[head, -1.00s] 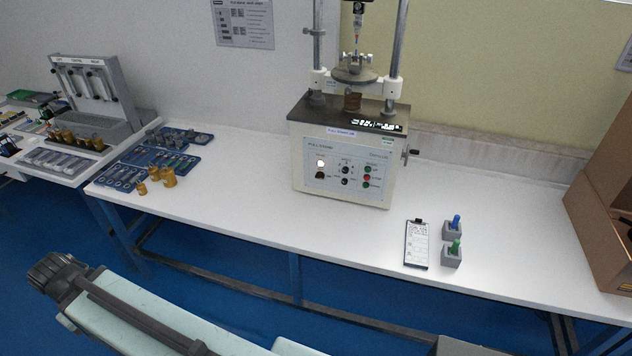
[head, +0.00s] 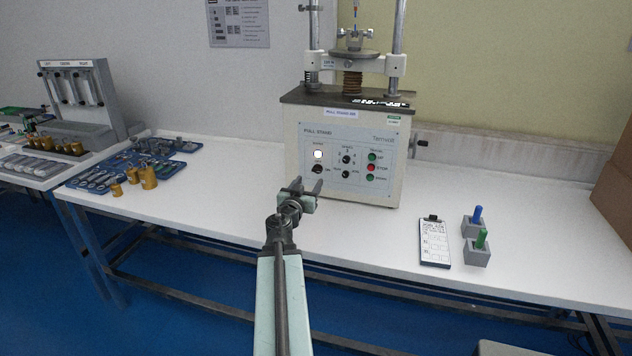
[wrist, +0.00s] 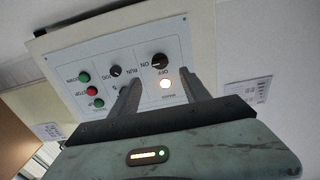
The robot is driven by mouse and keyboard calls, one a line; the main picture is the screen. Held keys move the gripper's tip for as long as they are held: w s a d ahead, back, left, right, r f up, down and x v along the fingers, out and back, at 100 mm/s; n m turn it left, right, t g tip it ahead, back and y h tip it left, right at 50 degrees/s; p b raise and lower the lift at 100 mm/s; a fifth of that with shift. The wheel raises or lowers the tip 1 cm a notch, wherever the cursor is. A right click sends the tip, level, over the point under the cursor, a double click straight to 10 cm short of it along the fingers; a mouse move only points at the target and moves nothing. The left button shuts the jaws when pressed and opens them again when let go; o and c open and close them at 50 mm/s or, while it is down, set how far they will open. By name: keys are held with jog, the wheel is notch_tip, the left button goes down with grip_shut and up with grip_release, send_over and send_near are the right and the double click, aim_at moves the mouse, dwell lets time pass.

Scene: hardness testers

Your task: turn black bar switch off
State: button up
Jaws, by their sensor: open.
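The black bar switch (head: 317,169) is on the front panel of the pull stand (head: 345,150), below a lit white lamp (head: 318,154). In the wrist view the panel appears upside down; the switch (wrist: 160,60) has ON and OFF labels beside it, and its bar seems to lie toward ON. The lamp (wrist: 165,84) glows there too. My gripper (head: 307,186) is open and empty in front of the panel's lower left. In the wrist view its fingers (wrist: 161,74) point at the panel, with the switch beyond and between their tips, apart from them.
Other black knobs (head: 346,159) and green and red buttons (head: 371,168) sit right of the switch. Brass weights (head: 148,177) and blue trays stand at left.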

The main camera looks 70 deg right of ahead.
aim_at(316, 170)
jog(key=d, duration=0.7)
jog(key=shift+w+d, duration=0.35)
jog(key=shift+d, duration=0.05)
grip_shut()
